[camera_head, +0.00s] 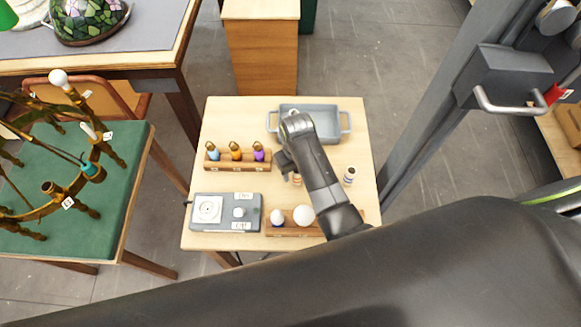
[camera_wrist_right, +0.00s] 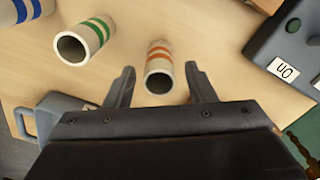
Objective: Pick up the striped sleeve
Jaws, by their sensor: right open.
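In the right wrist view, a pale sleeve with orange stripes (camera_wrist_right: 159,58) stands on the wooden table, its open end facing the camera. My right gripper (camera_wrist_right: 160,72) is open, with one finger on each side of this sleeve and a gap at both sides. A green-striped sleeve (camera_wrist_right: 88,38) and a blue-striped sleeve (camera_wrist_right: 24,9) are to its left. In the head view, my right gripper (camera_head: 285,163) is over the middle of the table, beside a sleeve (camera_head: 297,180) it partly hides. Another sleeve (camera_head: 349,175) stands to the right. My left gripper is not seen.
A grey tray (camera_head: 342,104) is at the table's back. A rack with several coloured bulbs (camera_head: 237,166) is at left, a grey switch box (camera_head: 225,226) at front left, and a rack with white bulbs (camera_head: 280,231) at front. A brass lamp on a green table (camera_head: 120,215) is farther left.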

